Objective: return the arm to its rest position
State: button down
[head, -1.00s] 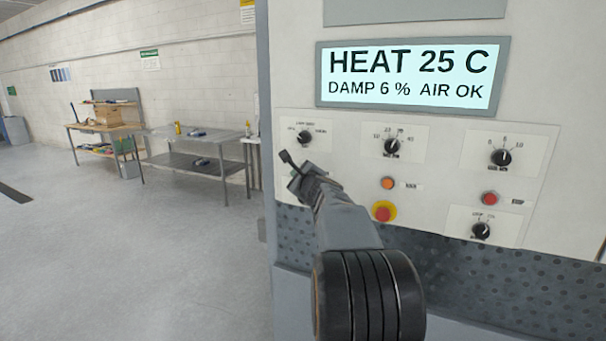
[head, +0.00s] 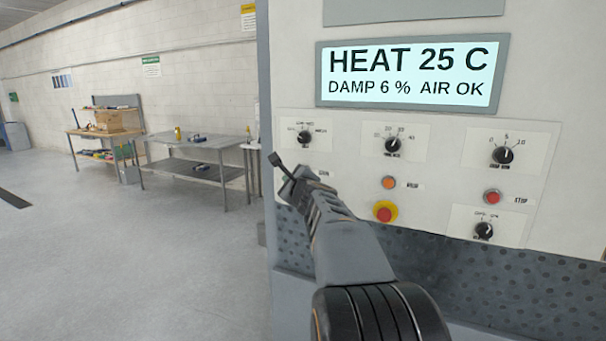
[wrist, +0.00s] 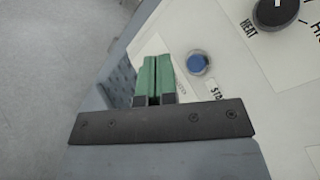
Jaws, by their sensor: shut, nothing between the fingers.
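A blue button (wrist: 197,62) on the panel shows just right of the fingers, with a black knob (wrist: 277,12) further to the upper right. I cannot tell how far the fingertips are from the panel. The arm hides part of the panel's lower left.
The panel has a lit display (head: 410,75), an orange button (head: 389,183), a red emergency button (head: 385,212), a red stop button (head: 492,197) and more knobs. A steel table (head: 190,146) and a wooden workbench (head: 92,132) stand far left. The floor (head: 130,250) at left is clear.

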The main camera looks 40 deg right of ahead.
dwell(0.5)
jog(key=s+a+f+n+g+y, duration=0.3)
jog(key=a+f+n+y, duration=0.1)
jog(key=a+f+n, duration=0.35)
jog(key=s+a+f+n+g+y, duration=0.3)
jog(key=s+a+f+n, duration=0.1)
jog(key=a+f+n, duration=0.4)
jog(key=s+a+f+n+g+h, duration=0.1)
jog(key=s+a+f+n+g, duration=0.2)
jog(key=s+a+n, duration=0.2)
jog(key=s+a+f+n+g+h, duration=0.1)
jog(key=s+a+f+n+g, duration=0.2)
jog(key=s+n, duration=0.6)
jog(key=s+a+f, duration=0.1)
jog(key=s, duration=0.2)
jog(key=shift+a, duration=0.35)
